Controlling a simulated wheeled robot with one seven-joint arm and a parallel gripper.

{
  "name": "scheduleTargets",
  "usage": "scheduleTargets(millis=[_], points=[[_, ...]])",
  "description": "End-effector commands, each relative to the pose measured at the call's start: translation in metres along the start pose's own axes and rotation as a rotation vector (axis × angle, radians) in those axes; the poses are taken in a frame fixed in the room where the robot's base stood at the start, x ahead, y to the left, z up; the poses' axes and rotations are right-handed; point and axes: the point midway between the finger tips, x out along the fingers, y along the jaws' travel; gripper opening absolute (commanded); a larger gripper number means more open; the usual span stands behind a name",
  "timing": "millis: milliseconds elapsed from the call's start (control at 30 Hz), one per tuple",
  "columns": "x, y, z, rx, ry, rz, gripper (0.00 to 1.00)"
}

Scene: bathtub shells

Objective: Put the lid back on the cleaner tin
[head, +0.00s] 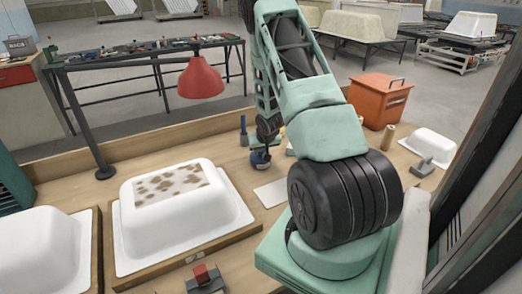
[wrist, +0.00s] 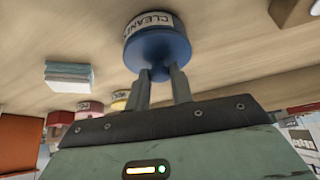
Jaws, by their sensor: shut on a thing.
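The cleaner tin (wrist: 150,22) has a white band lettered "CLEANE…" and stands on the wooden bench. It also shows in the head view (head: 259,162), small and partly behind my arm. A blue lid (wrist: 158,50) with a small knob is against the tin's open end in the wrist view. My gripper (wrist: 161,78) is shut on the lid's knob, one finger on each side. In the head view my gripper (head: 263,146) is right above the tin. I cannot tell whether the lid is fully seated or just touching.
Red, pink and yellow tins (wrist: 90,106) and a teal-and-white stack (wrist: 68,75) are nearby. A blue-handled item (head: 243,130) is left of the tin. A red lamp (head: 201,80), an orange box (head: 379,100) and white tub shells (head: 175,215) stand around. A flat pale sheet (head: 271,193) lies in front.

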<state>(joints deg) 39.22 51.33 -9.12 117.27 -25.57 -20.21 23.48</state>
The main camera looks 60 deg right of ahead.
Motion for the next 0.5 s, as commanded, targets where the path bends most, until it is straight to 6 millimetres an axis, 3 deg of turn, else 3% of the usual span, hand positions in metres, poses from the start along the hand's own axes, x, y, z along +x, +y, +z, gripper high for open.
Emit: scheduleTargets(millis=[300,333,400,500], points=[[0.0002,0.0001,0.0,0.0,0.0,0.0,0.0],[0.0002,0.0,0.0,0.0,0.0,0.0,0.28],[0.0002,0.0,0.0,0.0,0.0,0.0,0.47],[0.0002,0.0,0.0,0.0,0.0,0.0,0.48]])
